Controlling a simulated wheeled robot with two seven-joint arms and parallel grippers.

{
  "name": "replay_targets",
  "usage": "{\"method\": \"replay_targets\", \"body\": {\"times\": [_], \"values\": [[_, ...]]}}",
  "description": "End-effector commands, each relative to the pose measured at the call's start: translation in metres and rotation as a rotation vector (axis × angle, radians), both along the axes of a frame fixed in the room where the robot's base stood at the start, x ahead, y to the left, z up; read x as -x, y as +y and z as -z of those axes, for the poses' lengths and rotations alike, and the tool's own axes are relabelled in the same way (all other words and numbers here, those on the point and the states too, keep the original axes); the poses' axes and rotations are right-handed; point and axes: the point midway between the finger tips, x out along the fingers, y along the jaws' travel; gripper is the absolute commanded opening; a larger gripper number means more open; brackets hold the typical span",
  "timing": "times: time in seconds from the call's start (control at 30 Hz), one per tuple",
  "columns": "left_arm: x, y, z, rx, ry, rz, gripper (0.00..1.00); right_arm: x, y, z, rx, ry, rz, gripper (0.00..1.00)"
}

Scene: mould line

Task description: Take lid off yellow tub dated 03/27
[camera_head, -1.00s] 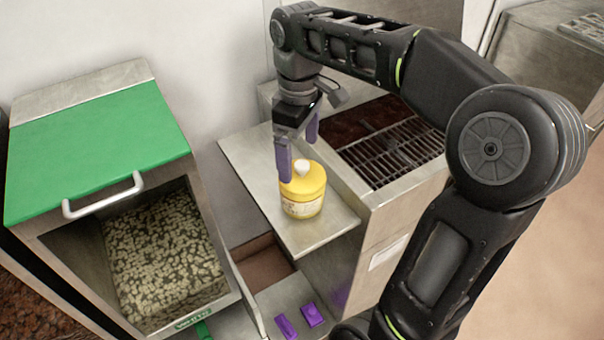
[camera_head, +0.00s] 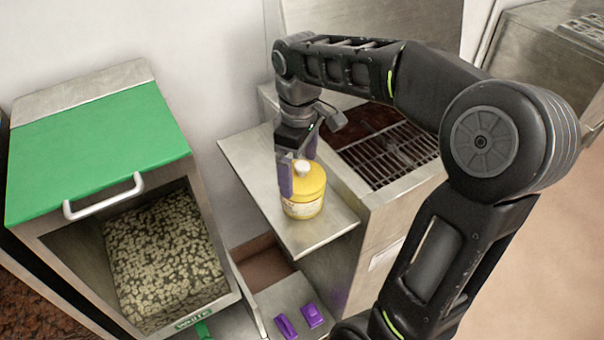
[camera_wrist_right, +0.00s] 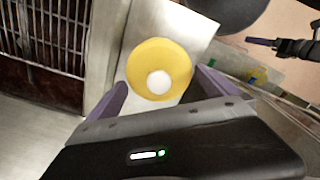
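The yellow tub (camera_head: 304,206) stands upright on a metal side shelf, its lid on, with a white knob (camera_head: 302,167) in the middle. A pale label on its side is too small for me to read a date. In the right wrist view the lid (camera_wrist_right: 143,66) shows from above. My right gripper (camera_head: 298,174) is over the tub, pointing down and open. In the wrist view its purple fingers are either side of the near part of the lid, with no clear contact.
A metal unit with a dark grate (camera_head: 390,150) adjoins the shelf (camera_head: 248,160) on the right. A green-lidded bin (camera_head: 95,150) of pale pieces stands left. The shelf's front corner is clear.

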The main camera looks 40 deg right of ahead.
Motion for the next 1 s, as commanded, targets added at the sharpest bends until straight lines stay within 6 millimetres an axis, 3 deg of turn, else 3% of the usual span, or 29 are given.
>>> {"method": "replay_targets", "body": {"times": [0.57,0.83,1.0], "values": [[0.0,0.0,0.0,0.0,0.0,0.0,1.0,0.0,0.0,0.0,0.0,0.0,0.0,0.5],[0.0,0.0,0.0,0.0,0.0,0.0,1.0,0.0,0.0,-0.002,0.0,-0.001,0.0,0.5],[0.0,0.0,0.0,0.0,0.0,0.0,1.0,-0.001,0.0,-0.018,0.0,-0.004,0.0,0.5]]}}
